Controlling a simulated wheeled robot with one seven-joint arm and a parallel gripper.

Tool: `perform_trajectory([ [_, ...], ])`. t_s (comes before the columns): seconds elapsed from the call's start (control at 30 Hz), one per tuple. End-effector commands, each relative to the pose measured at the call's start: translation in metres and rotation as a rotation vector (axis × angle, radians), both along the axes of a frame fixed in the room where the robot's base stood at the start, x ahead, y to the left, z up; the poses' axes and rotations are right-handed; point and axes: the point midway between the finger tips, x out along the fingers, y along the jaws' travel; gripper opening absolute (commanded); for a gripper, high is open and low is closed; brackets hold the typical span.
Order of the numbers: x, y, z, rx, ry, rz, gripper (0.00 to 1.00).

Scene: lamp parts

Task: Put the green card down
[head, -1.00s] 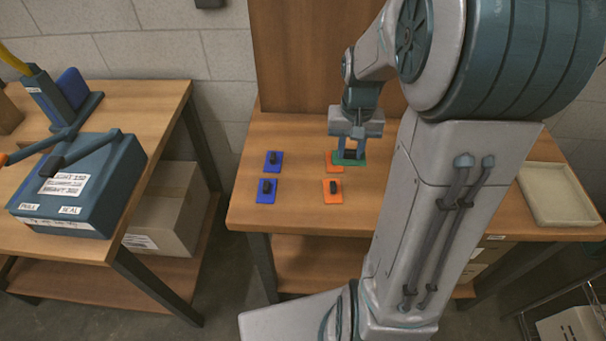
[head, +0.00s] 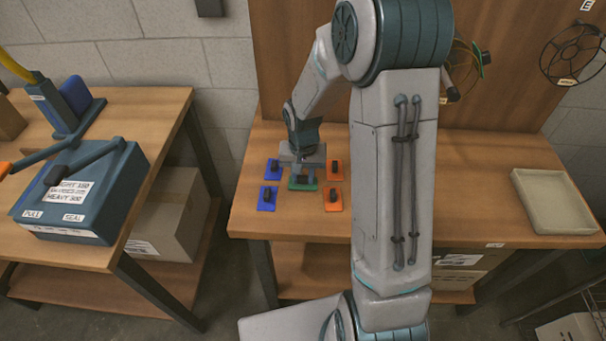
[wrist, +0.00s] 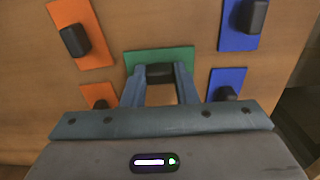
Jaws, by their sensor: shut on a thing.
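The green card (head: 303,185) with its black knob is in my gripper (head: 304,178), between the blue and orange cards on the wooden table. In the wrist view the gripper (wrist: 159,75) is shut on the black knob, and the green card (wrist: 160,53) shows beyond the fingers. I cannot tell whether the card touches the table. Two blue cards (head: 267,198) lie to its left and two orange cards (head: 333,199) to its right, each with a black knob. The wrist view shows orange at left (wrist: 80,32) and blue at right (wrist: 240,25).
The wooden table (head: 480,170) has free room to the right of my arm. A shallow pale tray (head: 553,228) sits at its right end. A second table at left holds a dark blue sealing device (head: 85,195). A wooden panel stands behind the main table.

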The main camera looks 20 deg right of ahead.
Motion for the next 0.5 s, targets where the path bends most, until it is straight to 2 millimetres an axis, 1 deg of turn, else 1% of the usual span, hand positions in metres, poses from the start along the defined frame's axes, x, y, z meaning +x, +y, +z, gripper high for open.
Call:
perform_trajectory([
  [0.4,-0.0001,-0.0001,-0.0076,0.000,0.000,0.000,0.05],
  [0.43,-0.0001,-0.0001,-0.0074,0.000,0.000,0.000,0.29],
  [0.47,-0.0001,-0.0001,-0.0063,0.000,0.000,0.000,0.37],
  [0.5,-0.0002,-0.0002,-0.0061,0.000,0.000,0.000,0.48],
])
